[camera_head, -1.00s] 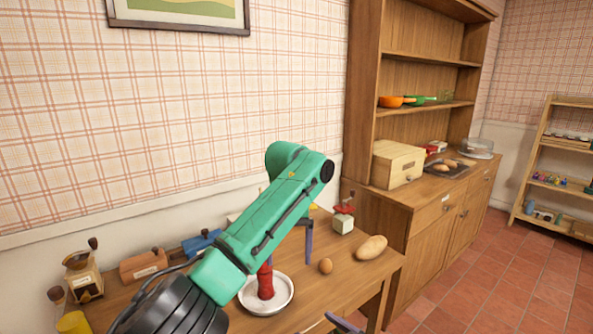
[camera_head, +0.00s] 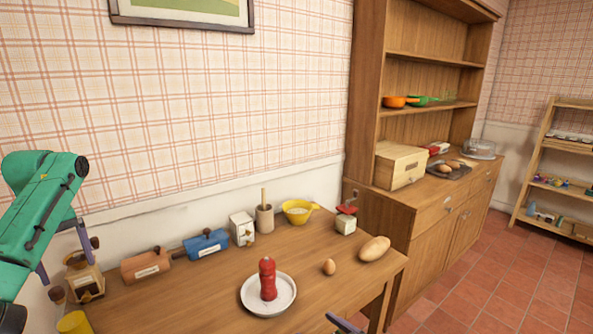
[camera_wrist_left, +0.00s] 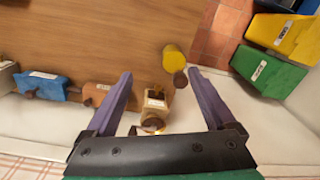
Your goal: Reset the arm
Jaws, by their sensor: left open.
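My left arm is green and comes in at the left edge of the head view. Its gripper (camera_head: 62,256) has purple fingers spread apart, near the wooden coffee grinder (camera_head: 85,279) at the table's left end. In the left wrist view the open gripper (camera_wrist_left: 159,74) has nothing held between its fingers. The grinder (camera_wrist_left: 155,103) shows beyond and between them. Only a purple finger piece of my right gripper (camera_head: 345,325) shows at the bottom edge of the head view, so its opening is hidden.
The wooden table (camera_head: 200,290) holds a red mill (camera_head: 267,281) on a white plate (camera_head: 268,308), an egg (camera_head: 329,267), a brown loaf-like item (camera_head: 374,249) and several items along the wall. A wooden cabinet (camera_head: 425,225) stands at right. The table's middle has free room.

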